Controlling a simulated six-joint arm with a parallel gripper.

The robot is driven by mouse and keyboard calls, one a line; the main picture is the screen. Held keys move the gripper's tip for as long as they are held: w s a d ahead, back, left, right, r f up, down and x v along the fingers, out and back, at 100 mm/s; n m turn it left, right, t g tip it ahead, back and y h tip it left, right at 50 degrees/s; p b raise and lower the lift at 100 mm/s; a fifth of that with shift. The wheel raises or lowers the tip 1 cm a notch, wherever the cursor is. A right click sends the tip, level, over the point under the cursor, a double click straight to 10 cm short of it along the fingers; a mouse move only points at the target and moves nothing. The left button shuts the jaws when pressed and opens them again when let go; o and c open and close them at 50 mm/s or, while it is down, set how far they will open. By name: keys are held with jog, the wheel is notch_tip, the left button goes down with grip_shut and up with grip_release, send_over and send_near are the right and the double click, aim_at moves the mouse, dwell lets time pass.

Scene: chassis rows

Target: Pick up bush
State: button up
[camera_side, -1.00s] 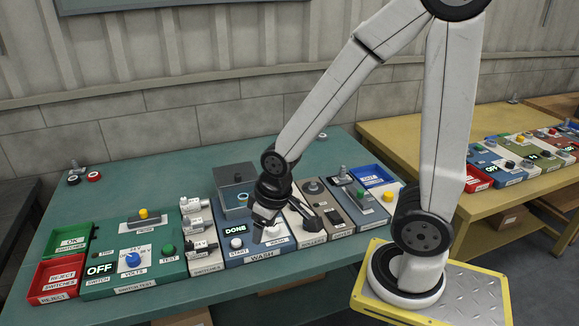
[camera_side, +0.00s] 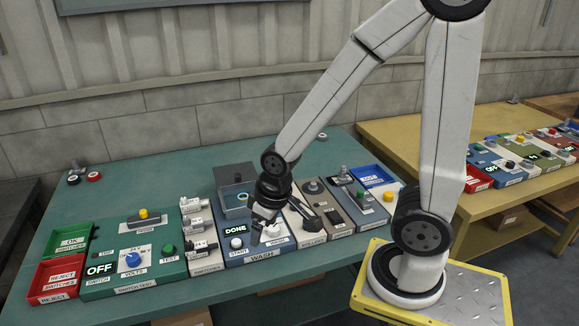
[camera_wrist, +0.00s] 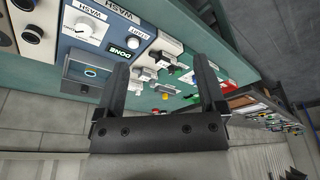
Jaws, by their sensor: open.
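A small ring with a blue rim, which looks like the bush (camera_side: 242,197), lies in the grey open box at the back of the blue WASH station (camera_side: 265,252). It also shows in the wrist view (camera_wrist: 91,73), in the box to the left of my fingers. My gripper (camera_side: 264,228) points down over the front of the WASH station, in front of the box and apart from the ring. In the wrist view my gripper (camera_wrist: 160,65) has its two fingers wide apart with nothing between them. The DONE display (camera_side: 236,229) is lit.
The green switch test station (camera_side: 125,285) and the white switches fixture (camera_side: 205,258) stand left of WASH. Beige and grey stations (camera_side: 335,212) and a blue tray (camera_side: 372,174) are to the right. Loose rings (camera_side: 94,177) lie at the back left. The table's back is mostly clear.

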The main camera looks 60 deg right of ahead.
jog(key=w+d+m, duration=0.5)
jog(key=w, duration=0.4)
jog(key=m+g+y, duration=0.2)
jog(key=m+g, duration=0.1)
jog(key=m, duration=1)
send_near(244, 198)
jog(key=shift+a+f, duration=0.15)
jog(key=shift+f, duration=0.3)
jog(key=shift+f, duration=0.1)
jog(key=shift+a+f, duration=0.25)
jog(key=shift+f, duration=0.95)
jog(key=shift+f, duration=0.1)
jog(key=shift+s+a+f, duration=0.1)
jog(key=shift+a+f, duration=0.1)
jog(key=shift+f, duration=0.6)
jog(key=shift+a+f, duration=0.2)
jog(key=shift+f, duration=0.65)
jog(key=shift+s+a+f, duration=0.1)
jog(key=shift+a+f, duration=0.05)
jog(key=shift+f, duration=0.65)
